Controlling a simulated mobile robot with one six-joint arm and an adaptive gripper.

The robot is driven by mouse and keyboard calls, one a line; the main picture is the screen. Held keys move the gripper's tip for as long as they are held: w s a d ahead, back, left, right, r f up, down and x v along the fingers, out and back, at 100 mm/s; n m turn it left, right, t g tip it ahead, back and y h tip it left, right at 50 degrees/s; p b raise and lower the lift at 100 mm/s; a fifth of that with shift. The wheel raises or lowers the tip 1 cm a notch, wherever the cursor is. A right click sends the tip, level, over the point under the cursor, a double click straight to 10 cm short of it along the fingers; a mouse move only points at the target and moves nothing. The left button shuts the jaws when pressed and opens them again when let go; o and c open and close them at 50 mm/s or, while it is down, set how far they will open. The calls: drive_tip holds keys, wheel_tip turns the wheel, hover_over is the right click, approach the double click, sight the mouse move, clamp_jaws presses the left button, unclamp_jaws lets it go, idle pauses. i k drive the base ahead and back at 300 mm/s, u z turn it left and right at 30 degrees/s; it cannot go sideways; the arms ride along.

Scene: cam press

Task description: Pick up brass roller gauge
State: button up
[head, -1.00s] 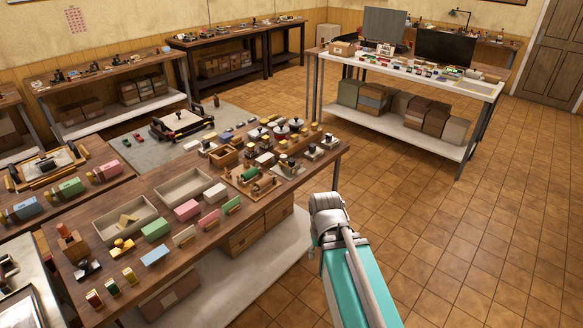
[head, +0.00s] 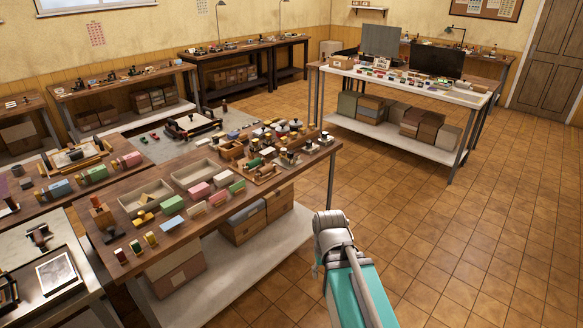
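I cannot single out the brass roller gauge with certainty. Small brass-coloured pieces (head: 143,217) lie on the near wooden bench (head: 199,241), in front of a shallow grey tray (head: 128,204). More small parts with brass-toned tops stand crowded at that bench's right end; they are too small to tell apart. My arm, teal with a grey joint, rises at the lower middle over the floor, right of the bench and apart from it. My gripper cannot be made out.
A second grey tray (head: 196,172) and coloured blocks (head: 172,205) fill the near bench. Boxes (head: 243,222) sit on its lower shelf. A white-topped bench (head: 470,96) with small parts and dark screens stands at the back right. The tiled floor (head: 430,230) on the right is clear.

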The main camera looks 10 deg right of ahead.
sight(290, 155)
drive_tip(key=k, duration=0.55)
drive_tip(key=u, duration=0.35)
drive_tip(key=i, duration=1.1)
drive_tip(key=u, duration=0.4)
drive_tip(key=i, duration=1.45)
drive_tip(key=z, duration=0.75)
